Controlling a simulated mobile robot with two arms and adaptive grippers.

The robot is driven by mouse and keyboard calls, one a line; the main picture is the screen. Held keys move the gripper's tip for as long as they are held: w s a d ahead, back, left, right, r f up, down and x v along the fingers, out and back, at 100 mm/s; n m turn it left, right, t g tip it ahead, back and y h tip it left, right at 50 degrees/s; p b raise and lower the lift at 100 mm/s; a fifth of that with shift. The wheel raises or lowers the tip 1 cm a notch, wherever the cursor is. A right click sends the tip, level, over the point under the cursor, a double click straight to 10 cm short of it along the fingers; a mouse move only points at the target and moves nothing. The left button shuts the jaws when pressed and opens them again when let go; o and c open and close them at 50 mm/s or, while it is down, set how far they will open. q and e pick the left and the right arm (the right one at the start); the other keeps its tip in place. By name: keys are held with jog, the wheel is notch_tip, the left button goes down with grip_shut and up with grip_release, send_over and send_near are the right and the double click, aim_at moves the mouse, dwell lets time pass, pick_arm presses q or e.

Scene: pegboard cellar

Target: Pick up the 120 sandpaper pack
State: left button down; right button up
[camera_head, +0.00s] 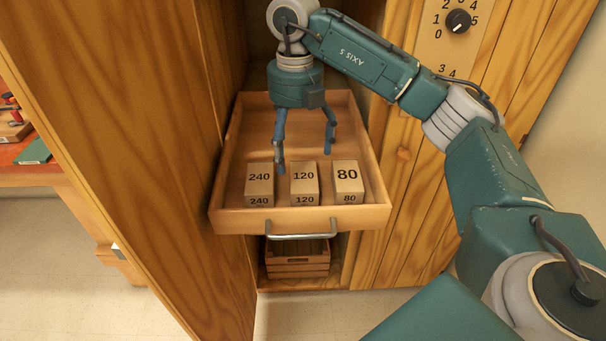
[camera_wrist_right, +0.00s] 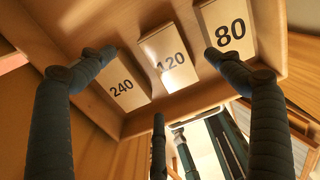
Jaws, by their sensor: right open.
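The 120 sandpaper pack (camera_head: 304,177) is a tan block, printed 120 on its top and front, in the middle of a row of three in the open drawer (camera_head: 226,206). The 240 pack (camera_head: 259,178) is to its left and the 80 pack (camera_head: 347,176) to its right. My right gripper (camera_head: 305,160) is open and empty, above the drawer and behind the row. In the right wrist view the 120 pack (camera_wrist_right: 169,57) shows between the spread fingers, with the 240 pack (camera_wrist_right: 124,86) and 80 pack (camera_wrist_right: 228,30) near the fingertips. My left gripper is not in view.
The drawer has low wooden walls and a metal handle (camera_head: 301,236) in front. A slatted crate (camera_head: 297,258) sits below. A wooden door panel (camera_head: 120,110) stands at the left, and a dial panel (camera_head: 452,40) at the upper right. The drawer's rear floor looks clear.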

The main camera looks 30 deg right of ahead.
aim_at(298, 176)
jog(key=shift+s+f, duration=0.25)
jog(key=shift+f, duration=1.3)
jog(key=f, duration=0.1)
jog(key=f+p, duration=0.1)
jog(key=f, duration=0.2)
jog(key=shift+s+a+p, duration=0.15)
jog(key=shift+s+p, duration=0.1)
jog(key=shift+p, duration=0.15)
jog(key=shift+f, duration=0.7)
jog(key=shift+c, duration=1)
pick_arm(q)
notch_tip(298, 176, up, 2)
pick_arm(e)
jog(key=c, duration=1.2)
